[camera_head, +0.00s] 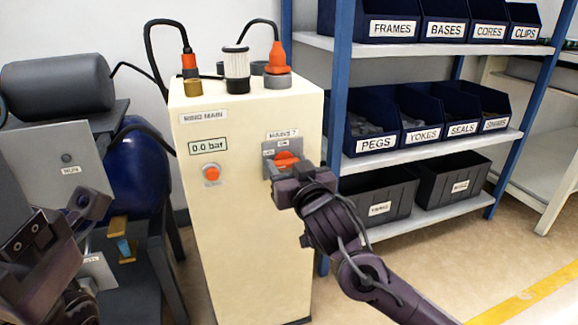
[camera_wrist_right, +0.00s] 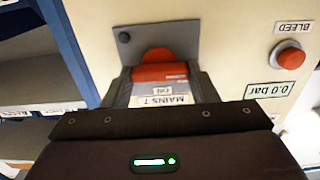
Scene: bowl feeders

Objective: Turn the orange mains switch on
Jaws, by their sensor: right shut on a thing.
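The orange mains switch (camera_head: 287,158) sits on a grey plate on the front of the cream cabinet (camera_head: 240,245), under a MAINS 7 label. An ON mark is above it. My right gripper (camera_head: 286,175) is at the switch and covers its lower part. In the right wrist view the orange handle (camera_wrist_right: 159,72) lies between the two fingers (camera_wrist_right: 160,88), which are shut on it. How far the handle is turned is hard to tell. My left gripper (camera_head: 70,215) is at the lower left, away from the cabinet; its jaw opening is unclear.
A red bleed button (camera_head: 211,173) and a 0.0 bar display (camera_head: 208,146) are left of the switch. A blue-framed shelf (camera_head: 345,100) with labelled bins stands close on the right. A compressor (camera_head: 60,85) and blue tank (camera_head: 140,165) are at left.

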